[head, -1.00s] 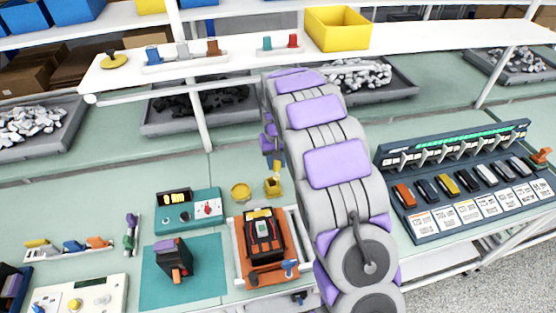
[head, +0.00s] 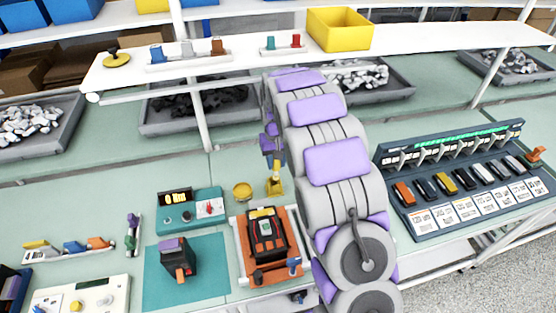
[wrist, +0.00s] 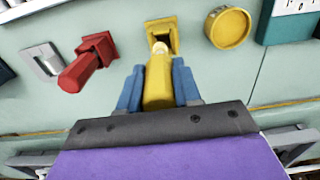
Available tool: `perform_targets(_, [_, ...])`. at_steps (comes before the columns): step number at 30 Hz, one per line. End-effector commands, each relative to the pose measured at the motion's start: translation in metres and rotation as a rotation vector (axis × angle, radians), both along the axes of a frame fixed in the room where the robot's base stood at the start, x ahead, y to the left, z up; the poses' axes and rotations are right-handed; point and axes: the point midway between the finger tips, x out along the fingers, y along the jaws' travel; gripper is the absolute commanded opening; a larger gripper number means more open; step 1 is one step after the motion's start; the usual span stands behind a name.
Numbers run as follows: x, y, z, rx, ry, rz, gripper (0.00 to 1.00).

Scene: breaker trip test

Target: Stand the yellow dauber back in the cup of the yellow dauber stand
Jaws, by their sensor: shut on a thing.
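My gripper (wrist: 159,88) is shut on the yellow dauber (wrist: 158,82), with a blue finger on each side of it. The dauber's pale tip points at the yellow dauber stand (wrist: 160,24) and overlaps the near part of its cup in the wrist view. I cannot tell whether the tip is inside the cup or just above it. In the head view the yellow stand (head: 275,189) is on the bench left of my arm, with the dauber (head: 277,171) right above it. My arm hides much of the gripper there.
A round yellow tin (wrist: 229,27) sits right of the stand. A red dauber (wrist: 80,72) leans from a red stand (wrist: 99,46) on the left, beside a grey stand (wrist: 41,61). An orange-framed device (head: 264,237) and a teal meter box (head: 190,209) stand nearby.

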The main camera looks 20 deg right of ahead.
Motion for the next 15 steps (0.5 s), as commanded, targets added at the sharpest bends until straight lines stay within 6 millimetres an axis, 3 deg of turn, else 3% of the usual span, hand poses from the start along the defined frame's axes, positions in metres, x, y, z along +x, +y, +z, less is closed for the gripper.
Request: perform_targets(15, [0.000, 0.012, 0.000, -0.010, 0.000, 0.003, 0.03])
